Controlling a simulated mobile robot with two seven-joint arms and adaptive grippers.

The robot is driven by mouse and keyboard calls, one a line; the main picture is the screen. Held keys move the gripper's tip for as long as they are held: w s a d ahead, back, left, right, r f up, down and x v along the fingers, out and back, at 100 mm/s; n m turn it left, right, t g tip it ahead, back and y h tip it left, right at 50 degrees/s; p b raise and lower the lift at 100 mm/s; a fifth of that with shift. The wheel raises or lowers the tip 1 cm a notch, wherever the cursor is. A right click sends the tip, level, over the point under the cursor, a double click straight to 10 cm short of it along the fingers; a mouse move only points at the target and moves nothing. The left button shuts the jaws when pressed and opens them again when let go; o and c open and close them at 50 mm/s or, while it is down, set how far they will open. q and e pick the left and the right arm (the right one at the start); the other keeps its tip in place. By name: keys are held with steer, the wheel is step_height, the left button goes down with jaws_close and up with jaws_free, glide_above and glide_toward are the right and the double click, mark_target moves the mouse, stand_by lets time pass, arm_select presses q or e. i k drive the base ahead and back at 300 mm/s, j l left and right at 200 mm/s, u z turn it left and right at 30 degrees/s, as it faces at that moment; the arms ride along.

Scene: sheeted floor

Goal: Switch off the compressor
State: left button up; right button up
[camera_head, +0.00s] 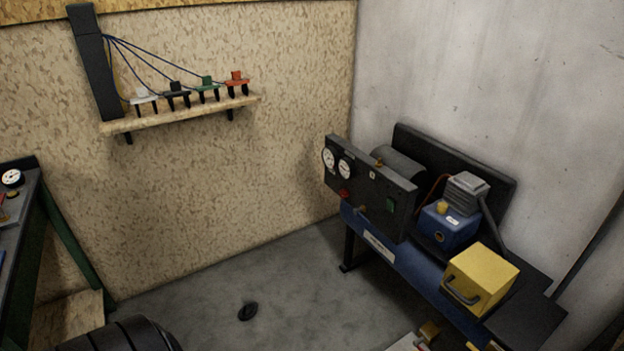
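The compressor stands at the right by the wall, with a blue body (405,262) on dark legs. Its black front panel (372,188) carries two white round gauges (328,158), a red knob or button (344,193) and a green switch or button (390,205). A small brass-coloured part (362,208) sits between the red and green ones. The switch position is too small to tell. Behind the panel are a blue pump block (447,228) with a grey finned top and a dark cylinder. Neither of my grippers is in view.
A yellow box with a handle (487,275) sits at the compressor's right end. A wall shelf (180,115) holds several coloured cable-linked items. A dark bench with a gauge (12,178) stands at the left.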

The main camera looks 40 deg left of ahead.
mark_target(390, 204)
steer(key=u, duration=1.1)
